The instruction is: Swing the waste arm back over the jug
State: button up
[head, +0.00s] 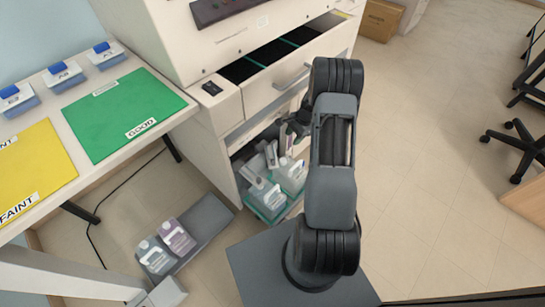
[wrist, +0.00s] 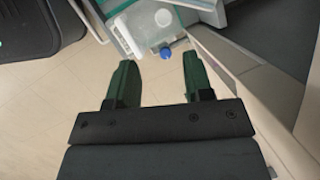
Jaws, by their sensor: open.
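In the head view, translucent jugs (head: 291,174) stand in a teal tray (head: 263,213) inside the machine's open lower bay. A pale grey upright piece (head: 271,154) rises above them; it may be the waste arm, but I cannot tell for certain. My gripper (head: 290,127) is at the bay opening, partly hidden by my own arm. In the wrist view, my gripper (wrist: 160,63) is open, with dark green fingers apart. I see nothing gripped.
An open drawer (head: 285,57) juts out above the bay. Two more jugs (head: 165,245) stand on a grey floor tray (head: 208,222). A table with a green mat (head: 125,115) and a yellow mat (head: 32,167) is at left.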

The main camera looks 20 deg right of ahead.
jog(key=s+d+f+m+p, duration=0.15)
jog(key=d+f+m, duration=0.25)
jog(key=f, duration=0.4)
jog(key=b, duration=0.2)
send_near(272, 160)
jog(key=shift+y, duration=0.3)
jog(key=x, duration=0.5)
jog(key=shift+d+f, duration=0.2)
jog(key=shift+d, duration=0.05)
jog(key=x, duration=0.3)
jog(key=shift+f+b, duration=0.25)
jog(key=shift+b, duration=0.1)
jog(key=shift+w+a+f, duration=0.1)
jog(key=shift+a+f, duration=0.2)
jog(key=shift+f, duration=0.3)
grip_shut()
